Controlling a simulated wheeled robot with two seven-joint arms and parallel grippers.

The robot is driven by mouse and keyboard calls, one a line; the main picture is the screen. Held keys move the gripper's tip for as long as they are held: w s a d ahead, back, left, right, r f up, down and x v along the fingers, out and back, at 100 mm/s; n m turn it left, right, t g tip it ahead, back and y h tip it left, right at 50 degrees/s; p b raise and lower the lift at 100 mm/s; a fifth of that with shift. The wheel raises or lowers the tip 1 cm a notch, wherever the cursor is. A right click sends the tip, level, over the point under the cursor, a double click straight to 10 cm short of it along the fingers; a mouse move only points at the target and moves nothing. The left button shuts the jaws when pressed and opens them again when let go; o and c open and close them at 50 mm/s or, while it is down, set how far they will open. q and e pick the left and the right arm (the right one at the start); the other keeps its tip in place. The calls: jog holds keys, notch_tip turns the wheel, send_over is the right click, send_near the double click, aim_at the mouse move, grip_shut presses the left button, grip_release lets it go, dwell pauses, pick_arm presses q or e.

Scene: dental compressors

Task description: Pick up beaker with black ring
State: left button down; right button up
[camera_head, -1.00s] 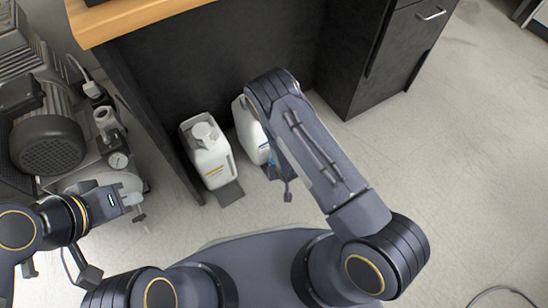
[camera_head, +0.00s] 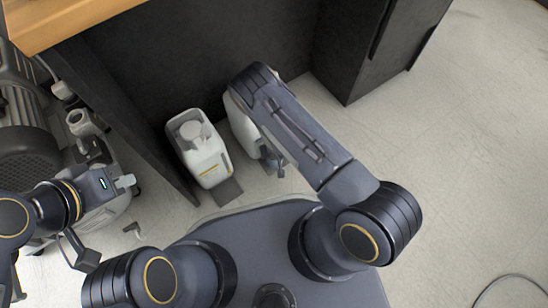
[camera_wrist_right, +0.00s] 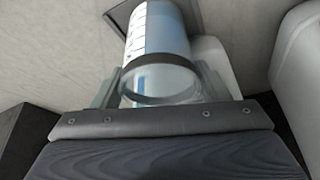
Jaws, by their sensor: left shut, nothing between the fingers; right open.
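The beaker with the black ring (camera_wrist_right: 160,68) shows in the right wrist view, with a clear rim, a dark band and white and blue markings. It is between the spread fingers of my right gripper (camera_wrist_right: 160,88), which is open and not closed on it. In the head view the beaker is hidden behind my right forearm, and only a dark part of the right gripper (camera_head: 270,160) shows below the arm. My left gripper (camera_head: 125,182) is shut and empty at the left, beside the compressor.
A white container (camera_head: 205,160) stands on the floor before the dark cabinet (camera_head: 230,50); another white container (camera_head: 240,125) is partly behind my right arm. A grey compressor (camera_head: 25,150) fills the left. A wooden top (camera_head: 60,25) edges the upper left.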

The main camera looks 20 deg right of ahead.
jog(key=shift+w+f, duration=0.2)
jog(key=shift+f, duration=0.35)
jog(key=c, duration=0.7)
jog(key=shift+r, duration=0.1)
